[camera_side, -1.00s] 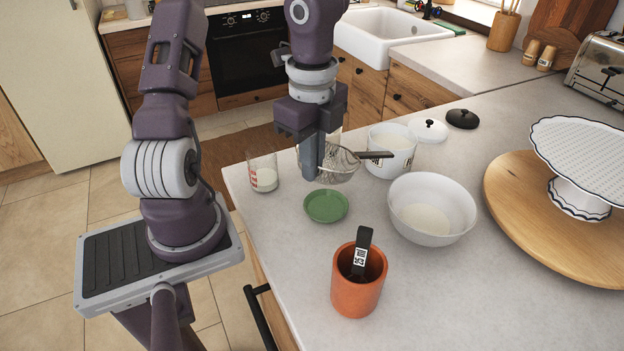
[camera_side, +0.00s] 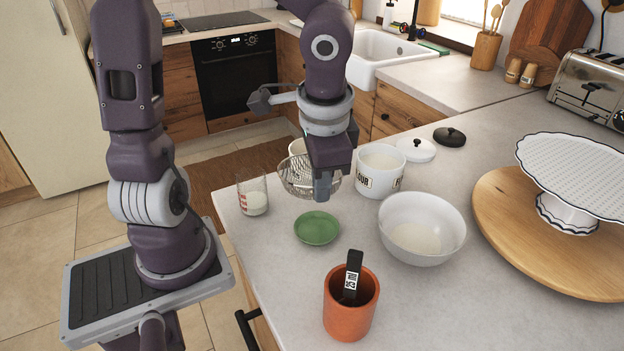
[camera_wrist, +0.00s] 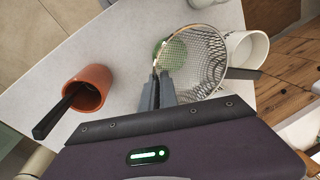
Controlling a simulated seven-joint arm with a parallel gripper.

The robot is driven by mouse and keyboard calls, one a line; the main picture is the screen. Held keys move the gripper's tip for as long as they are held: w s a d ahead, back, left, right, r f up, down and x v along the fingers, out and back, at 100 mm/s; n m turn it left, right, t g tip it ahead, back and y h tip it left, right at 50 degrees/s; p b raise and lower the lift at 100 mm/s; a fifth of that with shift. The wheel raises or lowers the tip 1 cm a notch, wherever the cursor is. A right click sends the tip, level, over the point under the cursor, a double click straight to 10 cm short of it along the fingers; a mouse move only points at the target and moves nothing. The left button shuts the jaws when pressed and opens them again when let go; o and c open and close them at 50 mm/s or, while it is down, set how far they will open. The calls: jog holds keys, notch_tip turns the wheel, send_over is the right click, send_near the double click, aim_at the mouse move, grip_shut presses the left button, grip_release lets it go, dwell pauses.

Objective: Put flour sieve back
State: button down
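The flour sieve (camera_side: 297,176) is a round wire-mesh bowl with a metal rim. My gripper (camera_side: 323,190) is above the counter, behind the green saucer (camera_side: 317,228), and the sieve hangs beside its fingers. In the wrist view the fingers (camera_wrist: 158,92) are close together on the near-left rim of the sieve (camera_wrist: 200,62), and appear shut on it. A dark bar, seemingly the handle, shows at the mesh's right side. In the side view the handle is hidden. The green saucer shows partly through the mesh in the wrist view (camera_wrist: 168,55).
A glass measuring cup (camera_side: 254,196) stands left of the sieve. The flour canister (camera_side: 379,172) and white bowl (camera_side: 424,224) stand right. An orange cup (camera_side: 350,308) with a black-handled scoop (camera_side: 353,272) is in front. Two lids and a cake stand (camera_side: 567,212) lie farther right.

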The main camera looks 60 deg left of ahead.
jog(key=shift+w+d+r+n, duration=0.2)
jog(key=shift+w+n, duration=0.3)
jog(key=shift+n, duration=0.5)
jog(key=w+r+n+g+y, duration=0.1)
jog(key=w+r+n+y, duration=0.15)
jog(key=n, duration=0.25)
send_near(335, 234)
jog(key=shift+n+g+h, duration=0.3)
jog(key=shift+n+h, duration=0.1)
jog(key=shift+h, duration=0.05)
jog(key=x, duration=0.2)
jog(key=a+x, duration=0.1)
jog(key=x, duration=0.2)
jog(key=shift+w+r, duration=0.15)
jog(key=shift+w, duration=0.05)
jog(key=shift+f, duration=0.55)
jog(key=c, duration=1.6)
grip_release()
jog(key=shift+o, duration=0.2)
